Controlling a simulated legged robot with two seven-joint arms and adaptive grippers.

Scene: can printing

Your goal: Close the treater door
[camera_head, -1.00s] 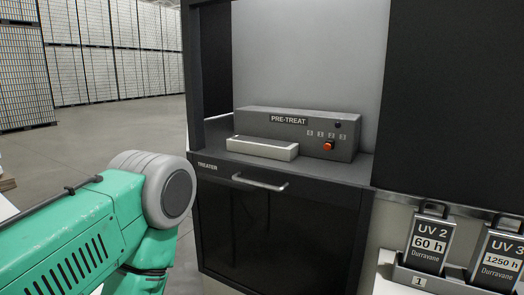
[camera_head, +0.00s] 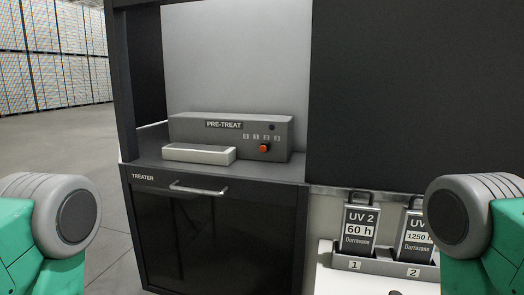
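The treater door (camera_head: 215,235) is a dark glossy panel in a dark frame on the lower front of the treater cabinet. Its silver bar handle (camera_head: 199,190) runs along the top, beside the TREATER label. The panel looks upright and roughly flush with the cabinet front; I cannot tell whether it is fully closed. Both of my arms show only as green and grey links at the left and right edges. Neither gripper is in the picture, and nothing of mine touches the door or handle.
To the right, UV 2 (camera_head: 360,232) and UV 3 (camera_head: 415,238) cartridges stand in a grey rack (camera_head: 385,266). Floor (camera_head: 62,150) at left is clear.

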